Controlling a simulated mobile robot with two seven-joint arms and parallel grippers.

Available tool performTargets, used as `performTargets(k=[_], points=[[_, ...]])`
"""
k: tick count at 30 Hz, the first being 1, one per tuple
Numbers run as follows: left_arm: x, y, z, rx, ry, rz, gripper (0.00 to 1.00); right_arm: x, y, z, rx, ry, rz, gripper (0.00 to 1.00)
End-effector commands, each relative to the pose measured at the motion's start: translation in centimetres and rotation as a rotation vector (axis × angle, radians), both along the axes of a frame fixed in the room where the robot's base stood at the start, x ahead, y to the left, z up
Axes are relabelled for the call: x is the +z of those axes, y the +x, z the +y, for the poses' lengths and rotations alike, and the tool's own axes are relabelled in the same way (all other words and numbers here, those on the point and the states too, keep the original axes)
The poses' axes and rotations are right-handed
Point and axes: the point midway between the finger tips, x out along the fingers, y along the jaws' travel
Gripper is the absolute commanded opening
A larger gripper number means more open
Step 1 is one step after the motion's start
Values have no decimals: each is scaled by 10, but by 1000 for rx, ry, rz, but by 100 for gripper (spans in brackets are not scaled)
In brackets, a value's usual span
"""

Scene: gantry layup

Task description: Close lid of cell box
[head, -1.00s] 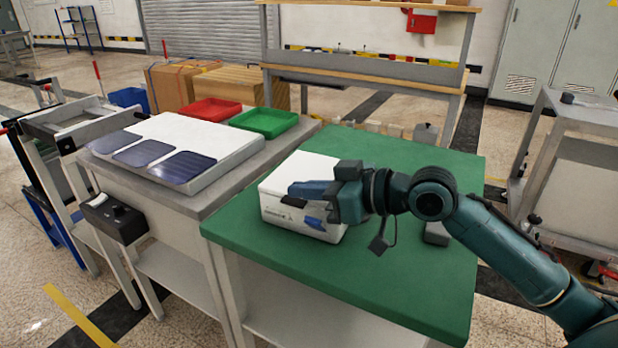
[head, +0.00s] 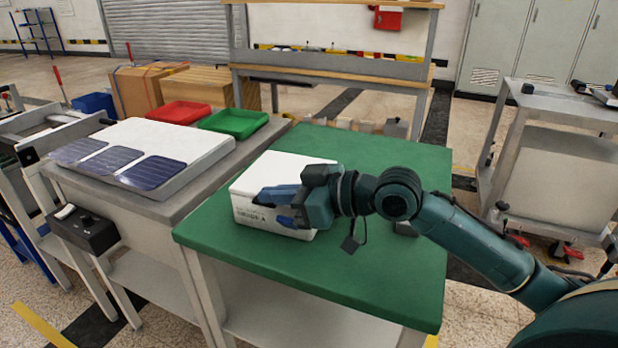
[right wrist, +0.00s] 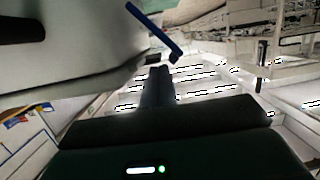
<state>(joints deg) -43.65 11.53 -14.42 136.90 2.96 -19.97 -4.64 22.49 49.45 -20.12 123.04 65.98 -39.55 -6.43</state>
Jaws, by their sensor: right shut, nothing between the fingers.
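The white cell box (head: 281,168) stands on the green-topped table (head: 380,270), with dark printing on its front. Its top looks flat, white and covered in the head view; I cannot tell whether the lid is fully seated. My right gripper (head: 272,204) is shut and empty. It overlaps the front and right side of the box in the picture and hides part of them; whether it touches the box is unclear. The right wrist view shows a pale surface close by at upper left, too unclear to name. My left gripper is not in view.
Left of the green table is a grey bench with a white panel (head: 205,150) bearing dark solar cells (head: 150,170). Red (head: 180,112) and green (head: 235,122) trays sit behind it. A small dark object (head: 405,229) lies behind my arm. The table's front right is clear.

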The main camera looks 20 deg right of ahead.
Motion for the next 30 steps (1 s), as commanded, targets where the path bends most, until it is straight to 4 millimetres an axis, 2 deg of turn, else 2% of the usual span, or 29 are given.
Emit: performTargets(k=[1,7,9,18,24,30], points=[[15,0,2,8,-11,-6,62,13,1,1,-1,1,-2,0],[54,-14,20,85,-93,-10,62,45,5,5,-4,1,-5,0],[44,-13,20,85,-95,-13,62,36,-5,-7,-8,-6,-2,0],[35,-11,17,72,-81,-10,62,47,-44,-45,-8,-8,-1,0],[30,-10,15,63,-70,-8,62,52,-56,-58,-10,0,1,0],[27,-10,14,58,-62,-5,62,57,-62,-63,-6,0,-3,0]])
